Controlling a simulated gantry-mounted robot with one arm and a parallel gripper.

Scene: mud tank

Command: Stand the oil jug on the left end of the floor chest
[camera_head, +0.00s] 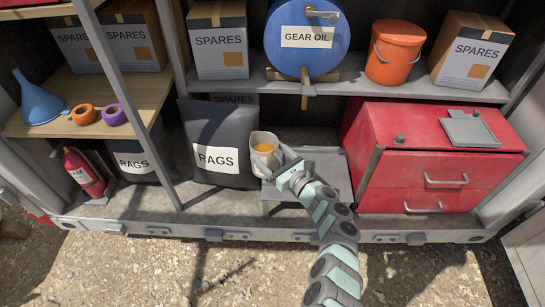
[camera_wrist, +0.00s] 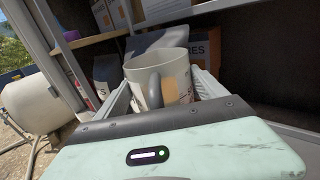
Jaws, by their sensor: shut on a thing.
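The oil jug (camera_head: 258,137) is a small cream jug with amber liquid showing inside, held roughly upright in front of the rags sack. It also shows in the wrist view (camera_wrist: 172,64), its grey handle facing the camera. My gripper (camera_head: 277,165) is shut on the jug, with a finger on either side of it in the wrist view. The red floor chest (camera_head: 397,168) stands to the right of my gripper, with drawers and handles on its front. A small knob sits near the left end of its top, and a grey plate (camera_head: 470,130) lies towards the right.
A dark rags sack (camera_head: 215,130) stands close behind and left of the jug. A low grey platform (camera_head: 325,172) lies between sack and chest. Above, a shelf (camera_head: 345,86) carries a blue gear oil drum (camera_head: 306,55), an orange bucket (camera_head: 395,52) and spares boxes.

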